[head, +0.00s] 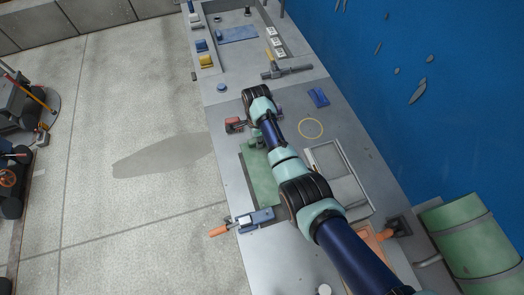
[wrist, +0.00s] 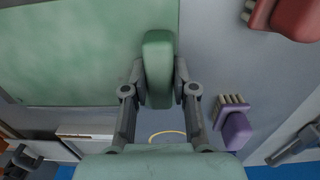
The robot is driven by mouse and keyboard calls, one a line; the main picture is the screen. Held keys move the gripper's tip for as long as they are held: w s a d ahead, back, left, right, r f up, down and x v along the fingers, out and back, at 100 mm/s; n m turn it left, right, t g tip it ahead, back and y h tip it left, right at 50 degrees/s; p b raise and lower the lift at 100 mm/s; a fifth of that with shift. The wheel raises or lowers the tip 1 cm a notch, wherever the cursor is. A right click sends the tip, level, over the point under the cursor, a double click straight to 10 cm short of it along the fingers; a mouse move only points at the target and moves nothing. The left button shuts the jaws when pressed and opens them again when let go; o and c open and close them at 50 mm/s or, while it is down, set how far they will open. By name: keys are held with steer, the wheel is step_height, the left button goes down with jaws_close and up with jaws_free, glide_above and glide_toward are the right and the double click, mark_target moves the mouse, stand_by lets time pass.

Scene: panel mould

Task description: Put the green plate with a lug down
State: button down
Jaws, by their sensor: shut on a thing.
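The green plate (head: 259,182) shows in the head view beside my arm, over the left part of the grey bench. In the wrist view the plate (wrist: 85,50) fills the upper left, and its raised green lug (wrist: 158,65) stands between my fingers. My gripper (wrist: 160,88) is shut on the lug, one finger on each side. In the head view my gripper (head: 254,141) is at the plate's far end, mostly hidden by my arm. I cannot tell whether the plate rests on the bench or hangs slightly above it.
A clamp with an orange handle (head: 250,220) is at the plate's near end. A red object (head: 235,125) is left of my wrist. A yellow ring (head: 311,128), a blue object (head: 318,98) and a grey rectangular tray (head: 357,190) lie to the right. A hammer-like tool (head: 288,71) lies farther back.

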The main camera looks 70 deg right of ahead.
mark_target(262, 152)
steer(key=shift+s+a+r+p, duration=0.2)
steer(key=shift+s+a+p, duration=0.2)
steer(key=shift+a, duration=0.1)
steer(key=shift+s+a+p, duration=0.45)
steer(key=shift+s+a, duration=0.45)
steer(key=shift+a, duration=0.25)
steer(key=shift+f+b, duration=0.35)
steer(key=shift+f, duration=0.35)
steer(key=shift+w+d, duration=0.1)
steer(key=c, duration=0.9)
jaws_free()
step_height(262, 152, up, 12)
steer(key=p, duration=0.2)
steer(key=shift+p, duration=0.3)
